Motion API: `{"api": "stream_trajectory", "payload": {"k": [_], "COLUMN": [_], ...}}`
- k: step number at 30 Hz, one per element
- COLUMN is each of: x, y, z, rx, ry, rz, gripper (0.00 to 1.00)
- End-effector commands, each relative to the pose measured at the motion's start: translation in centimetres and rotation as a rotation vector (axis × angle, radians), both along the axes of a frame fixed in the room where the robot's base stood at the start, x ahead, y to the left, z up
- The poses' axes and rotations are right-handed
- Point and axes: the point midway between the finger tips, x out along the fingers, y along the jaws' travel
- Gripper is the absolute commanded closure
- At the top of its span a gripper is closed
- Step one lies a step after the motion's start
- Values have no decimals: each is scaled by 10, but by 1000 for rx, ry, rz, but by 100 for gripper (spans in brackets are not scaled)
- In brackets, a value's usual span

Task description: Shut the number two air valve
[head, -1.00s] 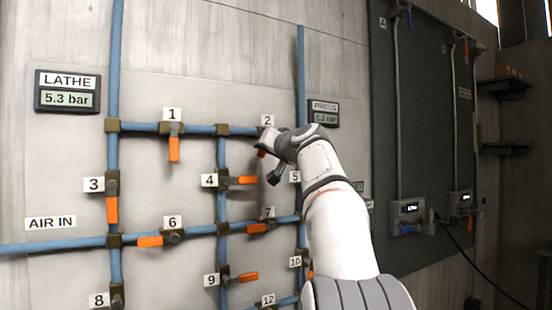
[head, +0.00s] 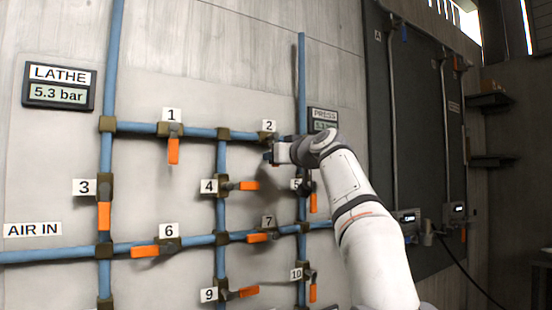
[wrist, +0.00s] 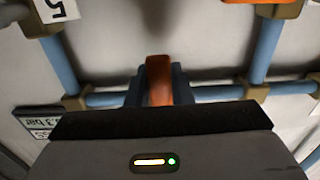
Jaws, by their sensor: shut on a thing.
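The number two valve (head: 269,139) sits on the upper blue pipe under its "2" label, partly hidden by my gripper. My gripper (head: 269,156) is at this valve, coming from the right. In the wrist view, my gripper (wrist: 158,92) is shut on the orange handle (wrist: 158,78), with a dark finger on each side. The handle appears to lie across the blue pipe (wrist: 215,93) there. The valve's body is hidden behind the fingers in the wrist view.
Valve 1's orange handle (head: 173,151) hangs down to the left. Valve 4's handle (head: 243,186) points right below my gripper. Valve 5's handle (head: 313,203) is close to my arm. The PRESS display (head: 323,115) is partly covered; LATHE (head: 60,86) reads 5.3 bar.

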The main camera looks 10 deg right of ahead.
Motion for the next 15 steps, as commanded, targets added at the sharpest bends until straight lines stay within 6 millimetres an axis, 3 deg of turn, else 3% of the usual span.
{"api": "stream_trajectory", "payload": {"k": [9,10,15], "x": [-1,-1,-1], "y": [6,6,9], "z": [6,6,5], "rx": [-3,-3,-3], "ry": [-15,-15,-12], "rz": [1,2,8], "gripper": [100,78,64]}}
